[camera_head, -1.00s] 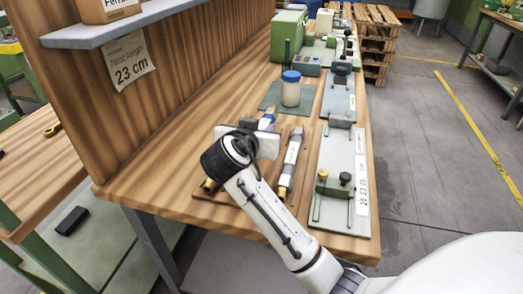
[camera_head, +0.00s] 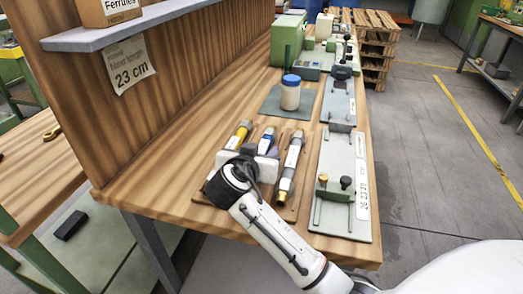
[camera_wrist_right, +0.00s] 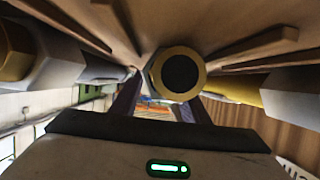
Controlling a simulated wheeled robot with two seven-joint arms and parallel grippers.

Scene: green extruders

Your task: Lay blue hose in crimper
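The blue hose (camera_head: 267,139) lies in the middle of the rack on the bench, between a yellow hose (camera_head: 240,133) and a white-grey hose (camera_head: 290,165). My right gripper (camera_head: 258,159) is at the near part of the blue hose and hides its near end. In the right wrist view, a brass-rimmed hose end (camera_wrist_right: 181,74) is close in front of the fingers, with other hose ends to both sides. The two dark fingers stand apart with background visible between them, so it looks open. I cannot tell whether they touch the hose. Which machine is the crimper is unclear; a green machine (camera_head: 287,38) stands at the back.
Grey fixture plates (camera_head: 335,215) with clamps and knobs line the bench's right edge. A blue-lidded jar (camera_head: 290,94) stands on a green mat (camera_head: 268,103) beyond the hoses. A wooden wall with a shelf (camera_head: 125,22) borders the left. The bench between wall and rack is clear.

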